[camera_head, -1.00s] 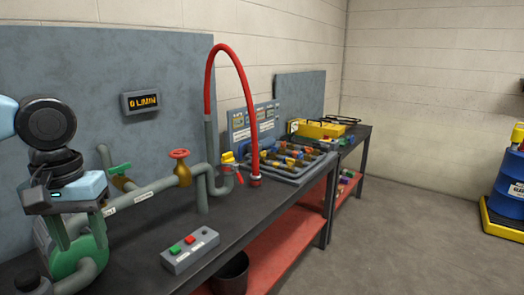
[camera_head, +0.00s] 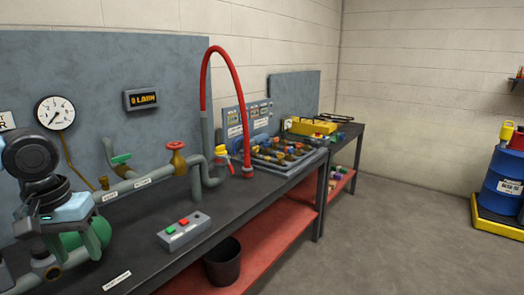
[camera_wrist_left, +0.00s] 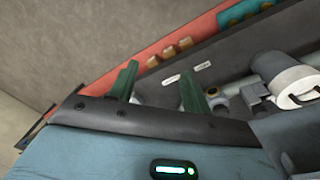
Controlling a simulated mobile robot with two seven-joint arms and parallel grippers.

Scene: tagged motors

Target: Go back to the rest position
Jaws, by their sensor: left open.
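My left gripper (camera_head: 76,250) hangs at the left of the head view, in front of the green pump body (camera_head: 88,241) on the bench. Its two green fingers are spread, and they show in the wrist view (camera_wrist_left: 158,90) with nothing held between them. The gripper partly hides the pump and the pipe there. I cannot tell the exact gap between the fingers and the pump. My right gripper is not in view.
The dark bench (camera_head: 232,210) carries a pipe with a red-wheeled valve (camera_head: 177,158), a button box (camera_head: 184,232) and a red hose (camera_head: 232,75). A gauge (camera_head: 55,113) is on the back panel. A black bin (camera_head: 222,263) stands below.

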